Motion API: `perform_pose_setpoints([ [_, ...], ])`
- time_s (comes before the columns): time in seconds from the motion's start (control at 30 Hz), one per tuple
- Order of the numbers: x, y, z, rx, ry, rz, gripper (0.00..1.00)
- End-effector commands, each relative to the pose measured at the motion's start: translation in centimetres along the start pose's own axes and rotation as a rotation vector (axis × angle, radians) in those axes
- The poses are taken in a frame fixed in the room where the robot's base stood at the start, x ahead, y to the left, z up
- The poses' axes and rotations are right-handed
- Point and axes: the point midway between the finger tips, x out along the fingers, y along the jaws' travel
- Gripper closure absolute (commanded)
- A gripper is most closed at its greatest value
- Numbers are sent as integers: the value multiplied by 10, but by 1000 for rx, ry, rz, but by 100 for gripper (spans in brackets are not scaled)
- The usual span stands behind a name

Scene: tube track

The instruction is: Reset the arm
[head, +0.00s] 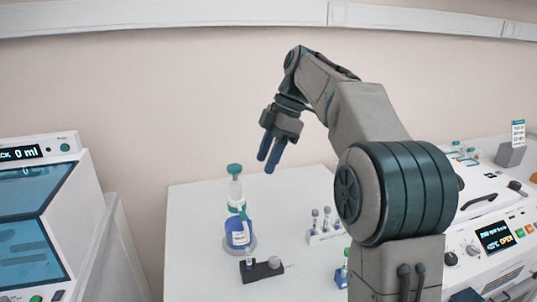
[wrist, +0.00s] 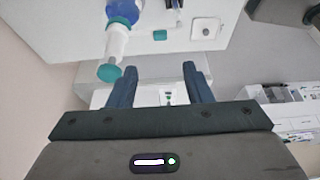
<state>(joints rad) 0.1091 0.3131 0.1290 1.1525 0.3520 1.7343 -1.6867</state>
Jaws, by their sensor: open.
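My gripper (head: 269,158) is raised above the back of the white table (head: 190,260) in the head view, with its blue fingers pointing down. The fingers are apart and nothing is between them; they also show in the wrist view (wrist: 160,85). My arm is bent, reaching up and then over to the left. Below the gripper and to its left stands a blue bottle with a teal-capped top (head: 238,225), clear of the fingers. The bottle also shows in the wrist view (wrist: 118,40), at the upper left of the fingers.
A dark holder with a tube (head: 262,270) sits in front of the bottle. A white rack with several tubes (head: 325,233) is partly behind my arm. A machine with a display (head: 35,210) stands at left, another (head: 495,240) at right.

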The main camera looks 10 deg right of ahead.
Motion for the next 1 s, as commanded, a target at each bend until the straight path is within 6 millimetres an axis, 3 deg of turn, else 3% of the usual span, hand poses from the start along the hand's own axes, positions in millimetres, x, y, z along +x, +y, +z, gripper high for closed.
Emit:
perform_pose_setpoints([
  [0.3, 0, 0, 0, 2, 0, 1, 55],
  [0.47, 9, -19, 1, 166, -42, 27, 55],
  [0.77, 49, -89, 23, 722, -153, 168, 55],
  [1.0, 92, -157, 50, 1140, -183, 323, 55],
])
